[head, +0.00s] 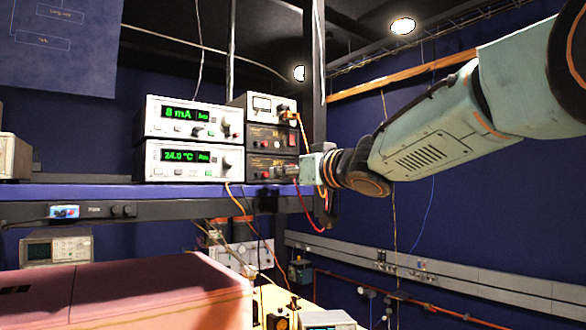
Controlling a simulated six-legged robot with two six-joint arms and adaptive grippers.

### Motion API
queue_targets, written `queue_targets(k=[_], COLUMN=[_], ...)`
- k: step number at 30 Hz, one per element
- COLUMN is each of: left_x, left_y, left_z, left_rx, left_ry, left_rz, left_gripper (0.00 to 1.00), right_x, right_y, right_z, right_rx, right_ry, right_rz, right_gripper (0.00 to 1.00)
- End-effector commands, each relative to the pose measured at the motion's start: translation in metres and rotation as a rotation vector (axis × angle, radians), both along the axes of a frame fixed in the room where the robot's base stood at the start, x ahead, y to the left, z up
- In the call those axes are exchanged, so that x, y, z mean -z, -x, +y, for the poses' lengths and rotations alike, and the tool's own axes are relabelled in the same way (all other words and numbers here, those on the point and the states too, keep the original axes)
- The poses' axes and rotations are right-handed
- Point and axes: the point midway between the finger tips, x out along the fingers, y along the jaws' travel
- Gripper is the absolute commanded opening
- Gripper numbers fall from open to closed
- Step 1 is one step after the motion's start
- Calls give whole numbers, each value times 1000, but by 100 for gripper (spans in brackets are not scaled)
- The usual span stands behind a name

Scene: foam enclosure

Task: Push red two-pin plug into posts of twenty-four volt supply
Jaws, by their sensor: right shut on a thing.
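My right gripper (304,172) reaches in from the right, at shelf height, at the right end of a stack of small supply units. It is shut, and the red plug in it is too small and covered to make out. A red lead (306,217) hangs in a loop below the gripper. The stack has a dark lower unit (268,168), a dark middle unit (268,138) and a pale top unit with a dial (262,104). I cannot read which is the twenty-four volt supply, and whether plug and posts touch cannot be told. My left gripper is out of view.
Two white meters, reading 8 mA (182,116) and 24.0 °C (180,155), stand left of the stack on the blue shelf (80,191). A dark upright post (318,70) rises just behind the gripper. Orange leads hang below the shelf. A pink case (130,285) is lower left.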

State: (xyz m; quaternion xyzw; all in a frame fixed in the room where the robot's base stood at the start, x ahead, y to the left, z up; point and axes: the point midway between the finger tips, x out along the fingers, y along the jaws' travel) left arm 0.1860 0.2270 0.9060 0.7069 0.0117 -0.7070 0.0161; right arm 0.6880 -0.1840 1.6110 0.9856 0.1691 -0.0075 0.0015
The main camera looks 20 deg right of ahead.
Motion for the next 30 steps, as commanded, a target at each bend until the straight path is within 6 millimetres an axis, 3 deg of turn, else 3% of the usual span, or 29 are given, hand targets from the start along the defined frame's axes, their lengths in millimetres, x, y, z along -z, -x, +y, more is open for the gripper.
queue_targets(k=[15, 30], left_x=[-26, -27], left_y=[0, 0], left_z=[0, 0], left_rx=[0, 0], left_ry=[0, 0], left_rz=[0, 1], left_gripper=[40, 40], right_x=[-2, 0], right_y=[-35, -39], right_z=[13, 15], right_rx=[-2, -2], right_ry=[0, 0], right_rz=[-1, -1], right_gripper=[0, 0])
